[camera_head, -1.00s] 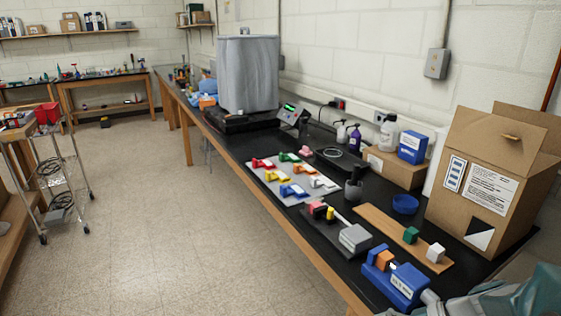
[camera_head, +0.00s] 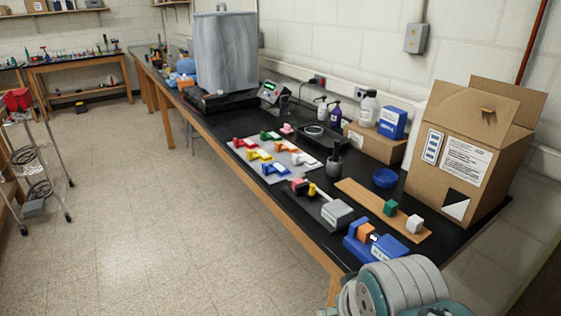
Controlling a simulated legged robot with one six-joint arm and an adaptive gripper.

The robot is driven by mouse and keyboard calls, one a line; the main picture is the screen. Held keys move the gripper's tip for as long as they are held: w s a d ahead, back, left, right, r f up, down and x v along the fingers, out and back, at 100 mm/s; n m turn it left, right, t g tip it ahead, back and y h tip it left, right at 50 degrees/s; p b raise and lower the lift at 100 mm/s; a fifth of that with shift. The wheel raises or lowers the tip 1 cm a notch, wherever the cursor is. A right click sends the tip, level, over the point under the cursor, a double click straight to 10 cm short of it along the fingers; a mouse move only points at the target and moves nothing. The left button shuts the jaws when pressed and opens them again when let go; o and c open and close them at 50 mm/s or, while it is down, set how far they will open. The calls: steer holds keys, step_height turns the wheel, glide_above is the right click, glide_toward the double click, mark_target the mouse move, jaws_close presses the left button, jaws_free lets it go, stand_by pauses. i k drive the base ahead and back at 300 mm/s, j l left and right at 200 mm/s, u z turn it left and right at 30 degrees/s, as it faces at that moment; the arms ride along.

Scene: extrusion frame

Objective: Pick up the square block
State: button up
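Small blocks stand near the front end of the black bench. A white cube-like block (camera_head: 415,224) and a green block (camera_head: 391,207) stand on a tan wooden board (camera_head: 362,199). An orange block (camera_head: 366,231) sits in a blue vise-like holder (camera_head: 379,247). I cannot tell which one the task calls the square block. My arm shows at the lower right, in front of the bench end. Its gripper is not in view.
A large open cardboard box (camera_head: 477,132) stands right of the board, with a blue bowl (camera_head: 385,178) behind the board. A grey tool (camera_head: 337,213) and a mat of coloured pieces (camera_head: 282,169) lie to the left. The floor (camera_head: 150,220) left of the bench is clear.

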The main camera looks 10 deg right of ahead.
mark_target(363, 231)
steer(key=j+z, duration=0.4)
steer(key=i+j+z, duration=0.1)
steer(key=j+z, duration=0.25)
